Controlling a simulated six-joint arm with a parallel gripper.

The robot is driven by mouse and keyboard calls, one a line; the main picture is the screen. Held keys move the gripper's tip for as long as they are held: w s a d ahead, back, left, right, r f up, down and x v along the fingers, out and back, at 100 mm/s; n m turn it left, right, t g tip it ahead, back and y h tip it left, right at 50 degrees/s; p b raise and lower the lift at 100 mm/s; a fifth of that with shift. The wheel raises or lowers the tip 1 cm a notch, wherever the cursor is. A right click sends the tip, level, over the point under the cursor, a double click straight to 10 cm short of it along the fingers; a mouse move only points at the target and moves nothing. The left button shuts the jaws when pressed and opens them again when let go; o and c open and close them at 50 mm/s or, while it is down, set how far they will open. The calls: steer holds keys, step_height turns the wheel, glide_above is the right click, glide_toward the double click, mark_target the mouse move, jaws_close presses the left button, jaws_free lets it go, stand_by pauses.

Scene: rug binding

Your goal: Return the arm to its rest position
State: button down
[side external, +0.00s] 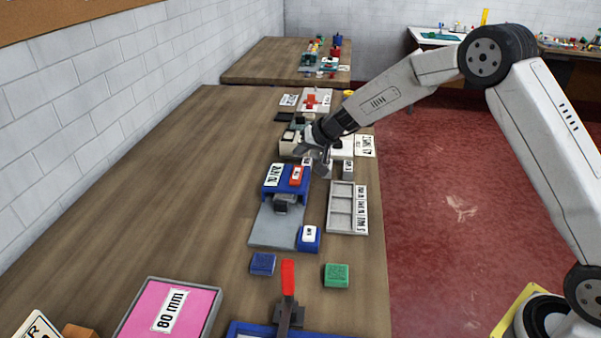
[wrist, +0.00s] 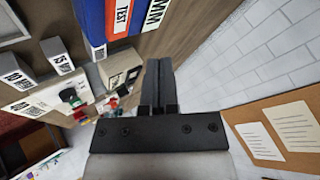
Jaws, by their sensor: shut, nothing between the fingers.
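My gripper (side external: 326,170) is over the right part of the wooden table, just behind the blue block with the white and red labels (side external: 285,177). In the wrist view my gripper (wrist: 158,66) shows its two dark fingers together with nothing between them. The wrist view is strongly tilted, with the table at the upper left and the wall at the right. My arm reaches in from the right in the side view, bent at a high elbow. Whether the fingertips touch anything below is hard to tell.
A grey compartment tray (side external: 341,208), a blue block (side external: 262,264), a green block (side external: 336,275) and a pink 80 mm pad (side external: 168,310) lie on the table (side external: 130,190). A red upright handle (side external: 288,277) stands in front. The table's left side is mostly clear.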

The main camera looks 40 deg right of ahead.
steer(key=s+n+g+h, duration=0.3)
steer(key=s+n+g, duration=0.1)
steer(key=s, duration=3.1)
steer(key=shift+d+f+n+g, duration=0.15)
steer(key=shift+f+n+g, duration=0.25)
steer(key=shift+g, duration=0.4)
